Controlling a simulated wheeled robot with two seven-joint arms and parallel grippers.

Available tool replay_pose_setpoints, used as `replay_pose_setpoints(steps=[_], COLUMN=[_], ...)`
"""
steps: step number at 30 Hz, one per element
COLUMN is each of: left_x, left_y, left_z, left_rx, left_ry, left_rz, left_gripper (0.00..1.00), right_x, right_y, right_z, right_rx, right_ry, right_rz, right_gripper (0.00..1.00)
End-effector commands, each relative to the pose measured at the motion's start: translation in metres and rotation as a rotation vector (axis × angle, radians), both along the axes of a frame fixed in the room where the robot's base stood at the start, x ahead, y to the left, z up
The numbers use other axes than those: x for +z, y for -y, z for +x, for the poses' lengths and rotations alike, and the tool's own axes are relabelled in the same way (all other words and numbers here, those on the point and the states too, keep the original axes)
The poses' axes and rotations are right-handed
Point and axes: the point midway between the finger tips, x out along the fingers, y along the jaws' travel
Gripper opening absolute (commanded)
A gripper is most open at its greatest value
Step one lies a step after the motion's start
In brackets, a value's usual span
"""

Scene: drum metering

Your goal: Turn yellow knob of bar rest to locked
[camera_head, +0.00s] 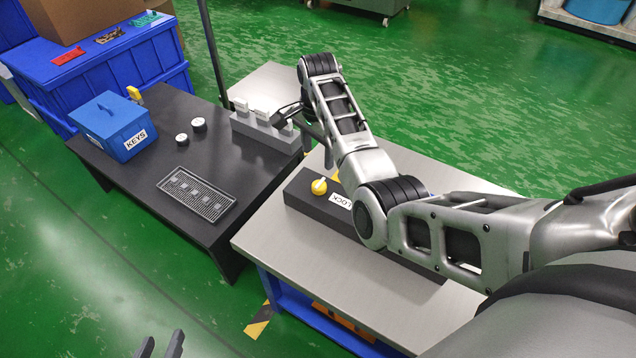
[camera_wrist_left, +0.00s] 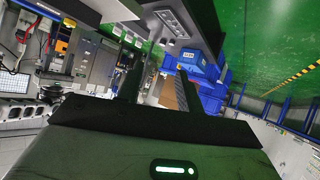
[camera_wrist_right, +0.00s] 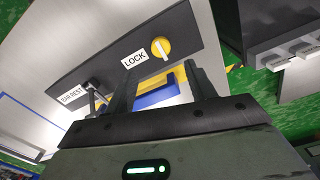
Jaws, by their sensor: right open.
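The bar rest is a long dark block (camera_head: 300,196) on the light metal table, partly hidden by my right arm. Its yellow knob (camera_head: 319,187) has a white pointer and sits at the block's left end. In the right wrist view the knob (camera_wrist_right: 161,48) is beside the white LOCK label (camera_wrist_right: 134,58); its pointer lies across the direction to the label. My right gripper (camera_wrist_right: 162,72) is open and empty, with the knob beyond its fingertips and apart from them. My left gripper (camera_head: 161,345) is open and empty low at the left, away from the table.
A black table (camera_head: 220,160) stands left of the metal table (camera_head: 350,290). It holds a blue KEYS box (camera_head: 112,125), a wire tray (camera_head: 196,193), two round white-topped items and a grey block (camera_head: 262,130) with white pieces. Blue crates (camera_head: 120,65) stand behind.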

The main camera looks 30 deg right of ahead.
Motion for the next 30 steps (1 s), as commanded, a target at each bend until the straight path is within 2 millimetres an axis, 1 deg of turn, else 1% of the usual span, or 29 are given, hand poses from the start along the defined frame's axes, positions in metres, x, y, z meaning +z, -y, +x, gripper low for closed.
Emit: replay_pose_setpoints(steps=[1,6,9,13,18,28,29,30], left_x=[-0.004,-0.007,-0.006,-0.010,-0.010,-0.008,-0.008,-0.008], left_y=[0.000,0.001,0.002,0.002,0.002,0.002,0.002,0.002], left_z=[0.000,0.002,0.003,0.002,0.000,0.001,0.001,0.001], left_rx=[0.001,0.003,0.004,0.004,0.003,0.002,0.002,0.002], left_ry=[0.001,0.009,0.020,0.022,0.027,0.032,0.032,0.032], left_rz=[-0.003,-0.018,-0.024,-0.021,-0.020,-0.020,-0.020,-0.020], left_gripper=[0.36,0.36,0.36,0.36,0.36,0.36,0.36,0.36], right_x=[-0.015,-0.053,-0.073,-0.093,-0.107,-0.109,-0.109,-0.109], right_y=[0.000,0.001,0.001,0.001,0.001,0.001,0.001,0.001], right_z=[-0.001,-0.001,-0.001,0.000,0.000,0.000,0.000,0.000], right_rx=[0.001,0.001,0.001,0.000,0.000,0.001,0.001,0.001], right_ry=[-0.004,-0.003,-0.003,0.000,0.001,0.002,0.002,0.002], right_rz=[0.000,-0.001,-0.002,-0.002,-0.002,-0.001,-0.001,-0.001], right_gripper=[0.55,0.55,0.55,0.55,0.55,0.55,0.53,0.41])
